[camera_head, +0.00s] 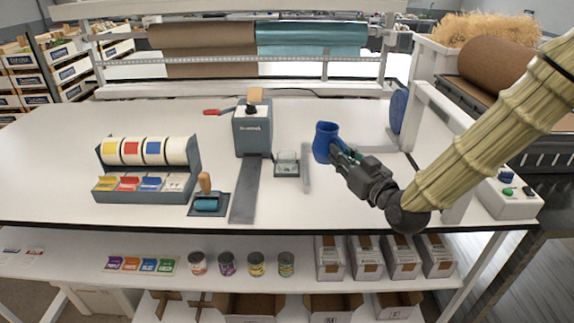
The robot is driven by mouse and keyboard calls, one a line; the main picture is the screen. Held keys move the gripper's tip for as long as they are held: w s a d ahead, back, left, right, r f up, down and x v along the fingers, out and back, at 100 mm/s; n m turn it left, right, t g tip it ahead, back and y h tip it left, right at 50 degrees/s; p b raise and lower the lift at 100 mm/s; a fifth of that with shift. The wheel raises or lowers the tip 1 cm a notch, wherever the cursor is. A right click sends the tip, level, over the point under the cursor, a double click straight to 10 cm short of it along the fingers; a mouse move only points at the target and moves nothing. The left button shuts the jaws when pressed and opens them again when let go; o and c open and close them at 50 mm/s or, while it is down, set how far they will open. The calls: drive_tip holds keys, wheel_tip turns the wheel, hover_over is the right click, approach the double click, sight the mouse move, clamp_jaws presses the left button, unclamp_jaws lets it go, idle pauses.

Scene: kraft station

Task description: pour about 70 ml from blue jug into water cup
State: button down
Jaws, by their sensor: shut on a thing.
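The blue jug (325,139) is held at the end of my arm, over the right middle of the white table. My gripper (344,158) is shut on the jug from its right side. The jug looks roughly upright with a slight tilt, and its inside cannot be made out. A clear glass cup (287,162), likely the water cup, stands on a small dark square base left of the jug. The jug and the cup are apart. The liquid level in the cup is too small to tell.
A grey tape dispenser (252,130) stands left of the cup, with a grey strip (245,190) in front. A label-roll rack (147,165) and a roller (207,200) are further left. A blue disc (398,111) stands at the right. The table's back left is clear.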

drive_tip(key=b, duration=0.3)
drive_tip(key=shift+w+a+f, duration=0.1)
drive_tip(key=shift+a+f, duration=0.2)
drive_tip(key=shift+f, duration=0.1)
drive_tip(key=b, duration=0.3)
drive_tip(key=shift+a+f+n+y, duration=0.15)
drive_tip(key=shift+a+n+y, duration=0.1)
drive_tip(key=shift+n+y, duration=0.05)
drive_tip(key=b, duration=0.5)
drive_tip(key=shift+s+a+f+g+y, duration=0.25)
drive_tip(key=shift+a+f+g+y, duration=0.05)
drive_tip(key=shift+a, duration=0.05)
drive_tip(key=s+b, duration=0.1)
drive_tip(key=b, duration=0.4)
drive_tip(key=s+a+f+b, duration=0.1)
drive_tip(key=b, duration=0.5)
drive_tip(key=shift+s+f+n+g+y, duration=0.1)
drive_tip(key=shift+f+n+g+y, duration=0.05)
drive_tip(key=shift+n+g+y, duration=0.2)
drive_tip(key=shift+s, duration=0.1)
drive_tip(key=shift+r+p, duration=0.25)
drive_tip(key=shift+p, duration=0.05)
